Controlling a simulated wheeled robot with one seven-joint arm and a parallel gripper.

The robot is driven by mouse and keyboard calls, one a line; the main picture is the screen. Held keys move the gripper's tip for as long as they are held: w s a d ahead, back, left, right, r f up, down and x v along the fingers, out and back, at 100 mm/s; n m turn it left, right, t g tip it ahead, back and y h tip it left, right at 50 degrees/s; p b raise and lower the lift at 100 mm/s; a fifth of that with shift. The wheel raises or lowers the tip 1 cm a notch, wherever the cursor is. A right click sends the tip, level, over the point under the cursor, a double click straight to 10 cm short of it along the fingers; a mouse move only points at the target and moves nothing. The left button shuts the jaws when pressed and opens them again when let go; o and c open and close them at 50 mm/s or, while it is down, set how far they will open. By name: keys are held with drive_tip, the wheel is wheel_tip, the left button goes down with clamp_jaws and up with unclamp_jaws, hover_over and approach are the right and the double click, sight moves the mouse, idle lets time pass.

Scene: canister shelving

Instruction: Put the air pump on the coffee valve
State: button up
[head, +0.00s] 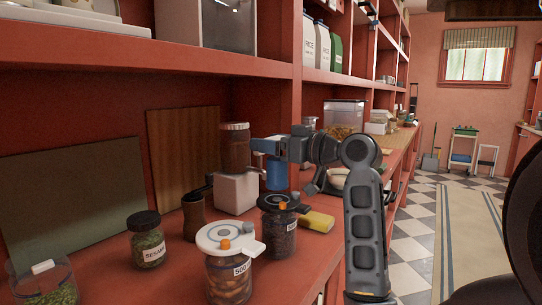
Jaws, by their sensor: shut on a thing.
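My gripper (276,147) reaches in from the right and is shut on a blue upright cylinder that looks like the air pump (277,175). The gripper covers part of its top. The pump appears above and behind a jar of dark contents (278,236) with a dark lid, apparently the coffee canister. A small orange piece, which may be its valve (283,206), shows on the lid. I cannot tell whether the pump's lower end touches the lid. A white-lidded jar (229,282) with an orange piece on its lid stands in front, to the left.
A white block-shaped grinder (236,193) with a brown top stands behind. A yellow object (317,221) lies right of the dark-lidded jar. A red shelf board (150,52) runs overhead.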

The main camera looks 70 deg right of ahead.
sight(271, 157)
drive_tip(key=shift+f, duration=1.5)
drive_tip(key=shift+f, duration=0.2)
drive_tip(key=o, duration=1.6)
drive_tip(key=shift+o, duration=0.2)
drive_tip(key=shift+r, duration=0.2)
drive_tip(key=b+v, duration=0.1)
drive_tip(key=v, duration=1.1)
drive_tip(key=shift+s, duration=0.1)
